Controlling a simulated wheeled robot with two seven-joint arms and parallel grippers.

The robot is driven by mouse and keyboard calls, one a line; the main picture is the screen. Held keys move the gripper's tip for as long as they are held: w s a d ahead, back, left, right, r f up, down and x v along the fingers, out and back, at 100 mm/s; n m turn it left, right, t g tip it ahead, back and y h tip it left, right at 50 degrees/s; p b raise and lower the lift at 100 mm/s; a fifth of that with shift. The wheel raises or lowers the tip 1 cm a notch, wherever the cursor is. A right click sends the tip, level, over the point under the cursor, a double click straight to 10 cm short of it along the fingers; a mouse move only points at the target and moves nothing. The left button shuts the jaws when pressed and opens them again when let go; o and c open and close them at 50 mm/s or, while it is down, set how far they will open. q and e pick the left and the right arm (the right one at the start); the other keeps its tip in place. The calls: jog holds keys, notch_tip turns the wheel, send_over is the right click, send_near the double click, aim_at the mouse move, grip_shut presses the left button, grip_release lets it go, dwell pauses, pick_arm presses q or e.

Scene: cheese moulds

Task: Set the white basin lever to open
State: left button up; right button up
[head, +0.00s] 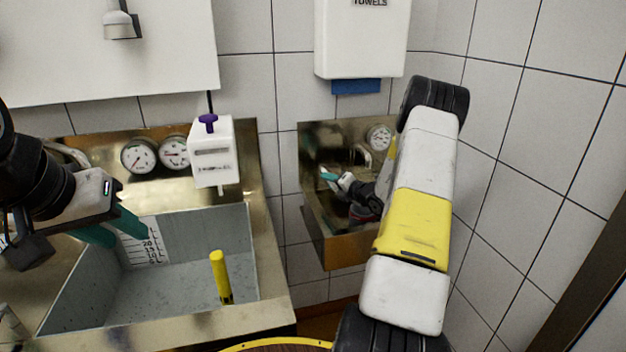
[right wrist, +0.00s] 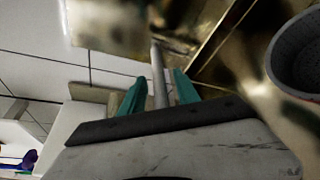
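The small brass basin (head: 335,250) hangs on the wall right of centre in the head view, with a curved tap (head: 362,155) at its back. My right gripper (head: 328,176) is over this basin, partly hidden by my own arm. In the right wrist view its teal fingers (right wrist: 160,92) are apart, with a thin pale grey rod (right wrist: 158,70) between them and gaps on both sides. I cannot tell whether this rod is the white lever or the tap. No lever shows clearly in the head view. My left gripper (head: 115,232) is open and empty over the large basin.
The large grey-lined basin (head: 275,285) holds a yellow upright post (head: 221,277). A white dispenser with a purple knob (head: 211,152) hangs above its edge. A pressure gauge (head: 379,137) is behind the small basin. A round grey vessel (right wrist: 305,60) is right of my right gripper.

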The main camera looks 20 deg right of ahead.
jog(key=shift+c, duration=0.2)
grip_shut()
dwell(1.2)
